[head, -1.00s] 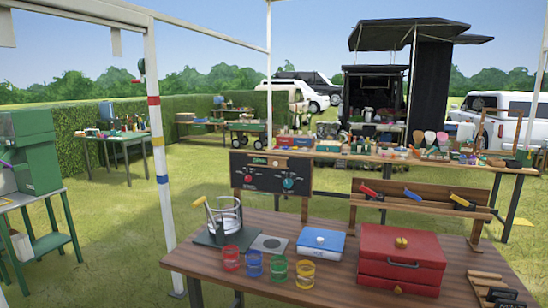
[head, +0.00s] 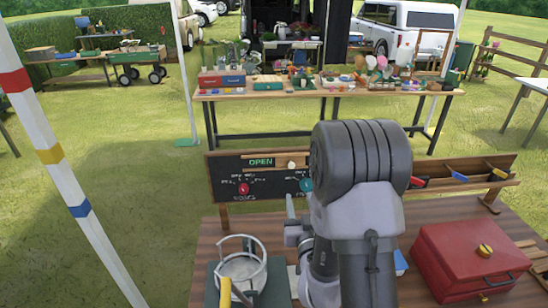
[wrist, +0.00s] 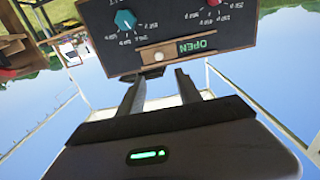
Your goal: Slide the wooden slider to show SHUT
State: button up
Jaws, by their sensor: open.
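The black board (head: 225,183) stands upright at the table's far edge. Its top slot shows green OPEN letters (head: 261,162), with the wooden slider (head: 302,161) and its round knob just right of them. The wrist view is upside down: there the slider (wrist: 146,56) is left of OPEN (wrist: 197,45). My gripper (wrist: 160,76) is open and empty, its two fingers pointing at the board near the slider, one on each side of the knob in the picture. I cannot tell the remaining distance. In the head view my arm hides most of the gripper and the board's right part.
Red (head: 244,188) and teal (head: 306,184) dials sit below the slot. A red box (head: 470,262) is on the table's right, a glass-sided press (head: 240,270) at the left front. A rack with coloured handles (head: 460,178) stands right of the board.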

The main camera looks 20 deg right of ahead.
aim_at(292, 166)
jog(key=x, duration=1.6)
jog(key=shift+s+d, duration=0.1)
jog(key=shift+d, duration=0.05)
grip_shut()
dwell(0.5)
